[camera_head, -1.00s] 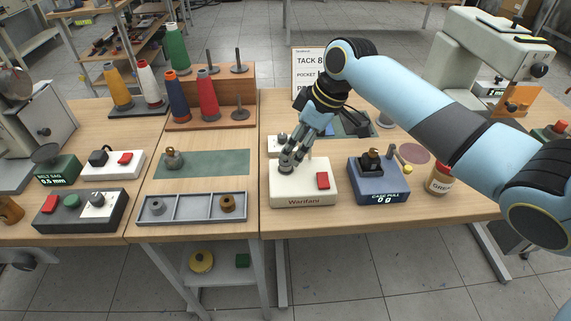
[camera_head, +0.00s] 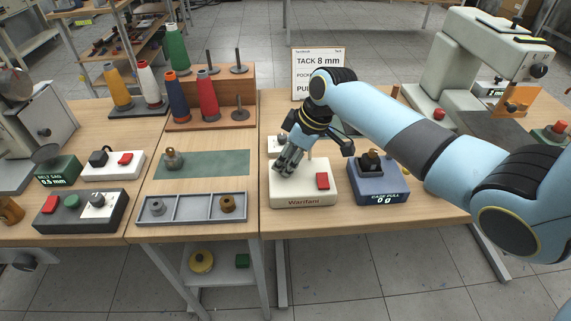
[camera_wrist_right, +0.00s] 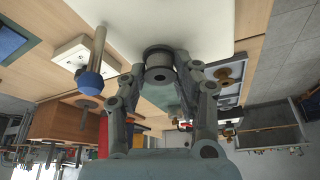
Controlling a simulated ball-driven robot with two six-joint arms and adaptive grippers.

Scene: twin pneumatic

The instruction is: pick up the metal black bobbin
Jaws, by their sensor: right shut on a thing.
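The metal black bobbin (camera_wrist_right: 159,66) shows in the right wrist view as a dark grey cylinder with a round hole, between my right fingertips, against the white winder box. In the head view my fingers hide most of it. My right gripper (camera_head: 286,166) is shut on it at the back left of the white winder box (camera_head: 301,190) with the red switch. It also shows in the wrist view (camera_wrist_right: 161,84), one finger on each side of the bobbin. I cannot tell whether the bobbin is clear of the box. My left gripper is not in view.
A grey tray (camera_head: 192,219) to the left holds a grey bobbin (camera_head: 157,206) and a brown bobbin (camera_head: 227,203) in its outer compartments. A blue cable-pull box (camera_head: 378,188) stands close to the right. Thread cones (camera_head: 208,95) stand on a wooden rack behind.

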